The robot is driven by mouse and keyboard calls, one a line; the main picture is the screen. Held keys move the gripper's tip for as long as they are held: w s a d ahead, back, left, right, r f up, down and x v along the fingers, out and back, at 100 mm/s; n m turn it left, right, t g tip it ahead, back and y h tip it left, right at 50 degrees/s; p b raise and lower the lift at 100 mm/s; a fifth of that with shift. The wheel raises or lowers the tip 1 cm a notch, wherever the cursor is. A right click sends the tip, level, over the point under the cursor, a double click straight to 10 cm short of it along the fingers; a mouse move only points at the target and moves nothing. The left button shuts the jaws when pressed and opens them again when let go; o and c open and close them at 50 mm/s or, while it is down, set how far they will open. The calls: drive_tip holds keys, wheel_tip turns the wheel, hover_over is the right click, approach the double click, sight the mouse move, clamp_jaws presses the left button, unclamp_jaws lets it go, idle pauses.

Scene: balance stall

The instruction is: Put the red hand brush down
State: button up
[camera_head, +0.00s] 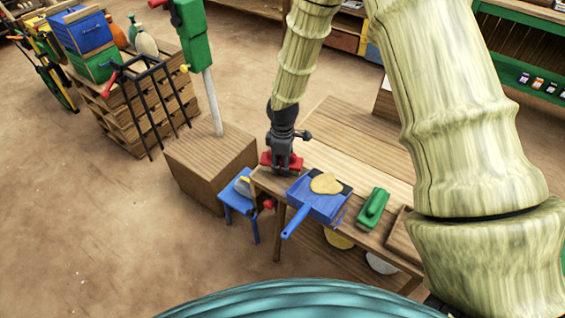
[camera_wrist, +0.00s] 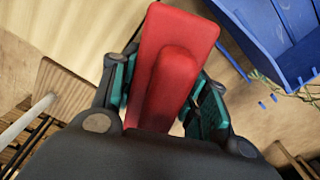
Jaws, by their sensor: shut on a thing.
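The red hand brush (camera_head: 296,162) is between the fingers of my gripper (camera_head: 281,160), at the left end of the wooden table (camera_head: 345,140). In the wrist view the red brush (camera_wrist: 178,60) fills the middle, with its raised handle between the teal finger pads of my gripper (camera_wrist: 168,98). The gripper is shut on it. The brush's underside is hidden, and I cannot tell whether it touches the tabletop.
A blue dustpan (camera_head: 304,204) with a tan heap (camera_head: 326,184) lies right of the brush. A green brush-like thing (camera_head: 373,206) and a wooden tray (camera_head: 402,236) are farther right. A blue stool (camera_head: 232,198) and a wooden block (camera_head: 205,158) stand left. The tabletop behind is clear.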

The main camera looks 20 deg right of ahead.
drive_tip(key=o, duration=1.3)
drive_tip(key=shift+c, duration=0.2)
wheel_tip(320, 180, up, 12)
drive_tip(key=shift+r+b, duration=0.1)
drive_tip(key=shift+b, duration=0.6)
